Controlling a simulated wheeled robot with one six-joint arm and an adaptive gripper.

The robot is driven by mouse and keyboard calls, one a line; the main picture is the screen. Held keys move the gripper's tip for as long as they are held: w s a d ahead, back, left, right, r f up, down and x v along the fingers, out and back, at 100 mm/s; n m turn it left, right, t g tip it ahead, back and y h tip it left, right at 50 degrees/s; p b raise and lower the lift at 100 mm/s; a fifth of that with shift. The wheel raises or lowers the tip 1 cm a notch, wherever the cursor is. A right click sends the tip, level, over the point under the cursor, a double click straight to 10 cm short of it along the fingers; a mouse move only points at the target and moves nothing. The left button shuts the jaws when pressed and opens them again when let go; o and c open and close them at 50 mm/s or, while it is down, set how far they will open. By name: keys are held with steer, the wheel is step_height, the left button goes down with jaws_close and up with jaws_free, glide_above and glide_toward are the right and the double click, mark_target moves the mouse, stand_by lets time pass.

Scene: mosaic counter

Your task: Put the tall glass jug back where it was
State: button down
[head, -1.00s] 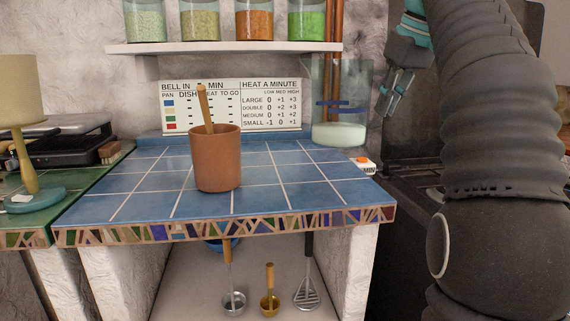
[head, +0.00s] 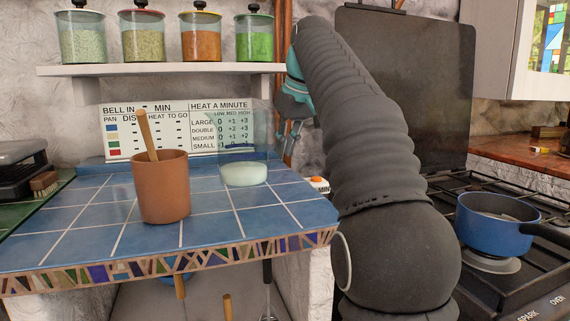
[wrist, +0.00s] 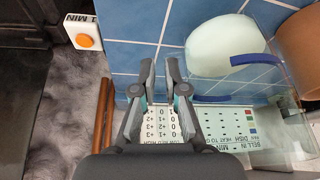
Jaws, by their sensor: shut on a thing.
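The tall glass jug (head: 244,173) is clear, with blue bands and a white filling low inside. It is upright at the back right of the blue tiled counter (head: 95,215); whether its base touches the tiles is unclear. My gripper (head: 291,138) is at the jug's right side, shut on it. In the wrist view, my fingertips (wrist: 159,67) are close together with a narrow space between them, beside the jug (wrist: 217,45); the clear glass between them is hard to make out.
A terracotta pot (head: 163,192) with a wooden handle stands left of the jug. A white timer (head: 318,185) with an orange button is near the counter's right edge. A shelf of jars (head: 165,69) is above. The front tiles are clear. A blue saucepan (head: 495,225) is on the stove.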

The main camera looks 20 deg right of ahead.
steer(key=shift+f+b, duration=0.95)
steer(key=shift+f, duration=1.05)
steer(key=c, duration=1.2)
jaws_free()
steer(key=shift+f, duration=0.1)
steer(key=p+v, duration=0.2)
steer(key=v, duration=1)
